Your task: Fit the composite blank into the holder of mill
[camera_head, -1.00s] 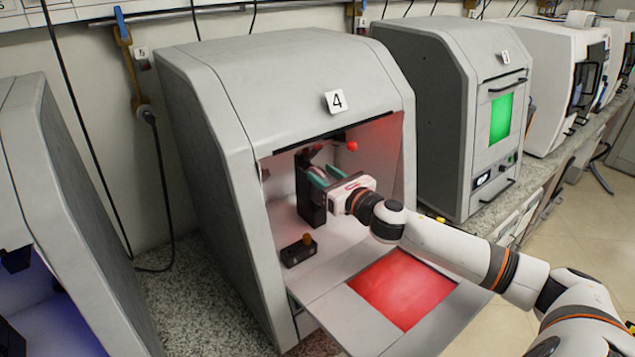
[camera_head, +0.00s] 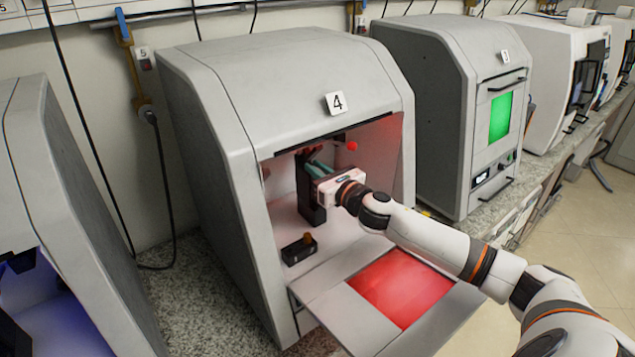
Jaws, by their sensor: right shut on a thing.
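The mill (camera_head: 250,90) is a grey cabinet labelled 4, its door folded down in front and its inside lit red. A dark upright holder (camera_head: 311,196) stands inside it. My right gripper (camera_head: 316,168), with teal fingers, reaches into the mill at the upper part of the holder. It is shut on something. The composite blank is hidden or too small to make out between the fingers and the holder, so I cannot tell if it is seated. My left gripper is not in view.
The open door (camera_head: 345,320) with its red window lies below my right arm. A small black block with an orange knob (camera_head: 299,248) sits on the mill's floor at the front left. A closed machine with a green window (camera_head: 450,100) stands to the right, another machine (camera_head: 60,200) to the left.

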